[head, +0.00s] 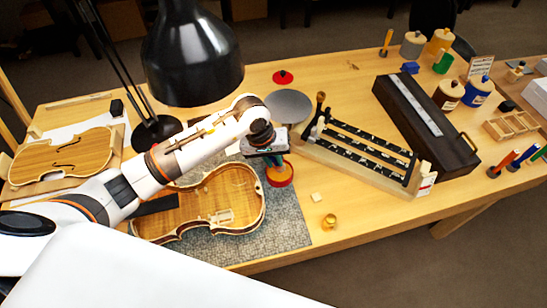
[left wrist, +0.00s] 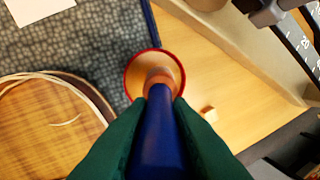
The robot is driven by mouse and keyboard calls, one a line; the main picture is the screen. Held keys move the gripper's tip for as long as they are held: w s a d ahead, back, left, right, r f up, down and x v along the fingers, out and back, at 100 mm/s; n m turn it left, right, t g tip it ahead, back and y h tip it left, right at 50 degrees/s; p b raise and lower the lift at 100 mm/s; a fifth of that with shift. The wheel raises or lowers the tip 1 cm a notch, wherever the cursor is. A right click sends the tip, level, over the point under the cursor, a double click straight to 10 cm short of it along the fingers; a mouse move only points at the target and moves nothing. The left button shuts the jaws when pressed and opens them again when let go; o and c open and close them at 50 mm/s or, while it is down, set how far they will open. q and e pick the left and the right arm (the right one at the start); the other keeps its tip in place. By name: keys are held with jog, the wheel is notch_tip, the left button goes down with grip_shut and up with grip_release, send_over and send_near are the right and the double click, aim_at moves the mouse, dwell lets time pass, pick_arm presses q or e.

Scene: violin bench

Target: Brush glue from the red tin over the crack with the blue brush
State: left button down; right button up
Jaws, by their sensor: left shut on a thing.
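My left gripper (head: 274,165) is shut on the blue brush (left wrist: 160,130), which shows between the green fingers in the left wrist view. The brush points down, and its coppery lower end is over or in the mouth of the red tin (head: 280,176). The red tin also shows in the left wrist view (left wrist: 134,75), with a red rim and amber glue inside. I cannot tell how deep the bristles are. The open violin body (head: 222,197) lies left of the tin on a grey mat. I cannot make out the crack. My right gripper is not in view.
A black lamp (head: 192,55) hangs over the bench behind my left arm. A rack with black strips (head: 365,145) and a dark long box (head: 425,122) stand to the right. A brass pot (head: 329,221) and small block (head: 316,197) lie near the front edge.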

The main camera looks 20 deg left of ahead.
pick_arm(q)
jog(key=shift+f+b, duration=0.65)
jog(key=shift+b, duration=0.1)
dwell(0.6)
jog(key=shift+s+f+b, duration=0.15)
jog(key=shift+b, duration=0.25)
dwell(1.8)
notch_tip(320, 180, up, 2)
jog(key=shift+p, duration=0.5)
jog(key=shift+r+p, duration=0.95)
jog(key=shift+r, duration=1.7)
